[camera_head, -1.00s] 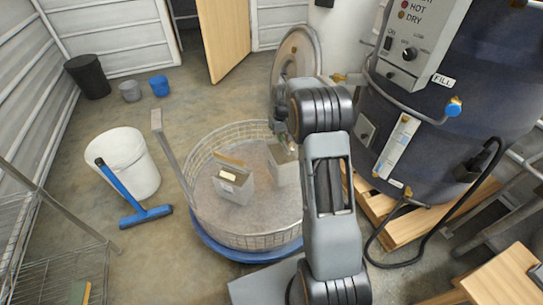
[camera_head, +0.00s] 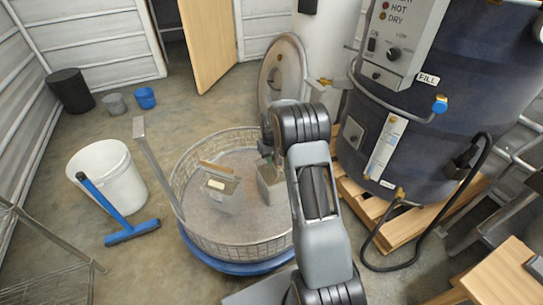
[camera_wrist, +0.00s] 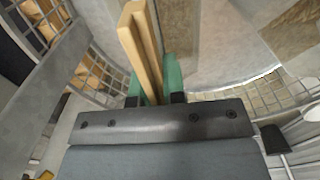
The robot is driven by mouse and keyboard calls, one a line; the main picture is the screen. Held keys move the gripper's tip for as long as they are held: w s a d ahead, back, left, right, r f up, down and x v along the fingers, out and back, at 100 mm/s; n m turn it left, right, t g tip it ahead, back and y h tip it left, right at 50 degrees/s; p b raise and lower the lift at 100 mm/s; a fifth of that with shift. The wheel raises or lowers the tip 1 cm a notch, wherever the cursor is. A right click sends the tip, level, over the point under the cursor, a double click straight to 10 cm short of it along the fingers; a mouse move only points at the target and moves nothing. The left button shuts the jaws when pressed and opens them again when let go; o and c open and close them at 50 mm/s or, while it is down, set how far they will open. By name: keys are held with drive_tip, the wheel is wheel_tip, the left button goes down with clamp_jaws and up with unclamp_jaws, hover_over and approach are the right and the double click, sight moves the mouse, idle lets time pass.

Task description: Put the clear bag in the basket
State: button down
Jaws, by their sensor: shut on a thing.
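The round wire basket (camera_head: 236,245) stands on a blue base. Two pale grey, boxy bags are inside its rim. The left bag (camera_head: 224,198) has a wooden strip along its top and a small yellowish patch. The right bag (camera_head: 272,186) hangs or stands under my gripper (camera_head: 267,150), partly hidden by my arm; I take it for the clear bag. In the wrist view my gripper (camera_wrist: 153,82) has its green fingers closed on a wooden strip (camera_wrist: 140,45) at the bag's top. I cannot tell whether this bag touches the basket floor.
A metal post (camera_head: 158,168) rises at the basket's left side. A white bucket (camera_head: 108,178) and blue squeegee (camera_head: 130,230) are left of it. A big dark hopper (camera_head: 430,110) on a wooden pallet (camera_head: 360,205) is at right. A round lid (camera_head: 283,70) stands behind.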

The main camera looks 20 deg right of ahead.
drive_tip(key=c, duration=1.6)
unclamp_jaws()
drive_tip(key=o, duration=0.4)
